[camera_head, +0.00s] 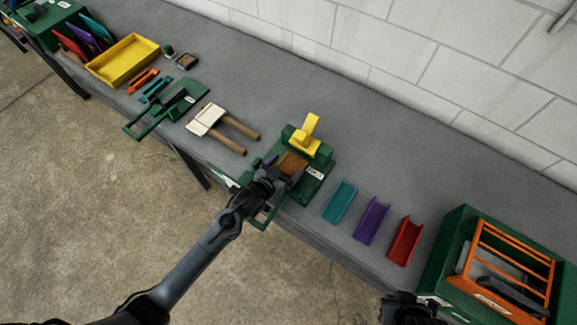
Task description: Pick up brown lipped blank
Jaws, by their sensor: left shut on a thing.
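The brown lipped blank (292,162) is at the green bench tool with the yellow handle (306,137). My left gripper (284,170) is shut on the blank's near side, one finger on either side of it. The blank's near edge is hidden by the gripper, and I cannot tell whether the blank touches the green tool (318,185) beneath it. My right gripper (405,308) shows only in part at the bottom edge, apart from everything on the bench; its fingers are too dark to read.
Teal (340,201), purple (371,221) and red (405,241) channels lie right of the tool. A green box with an orange rack (508,262) stands at the right. A wooden-handled tool (209,119), another green tool (180,98) and a yellow tray (124,60) are left. The bench's back strip is clear.

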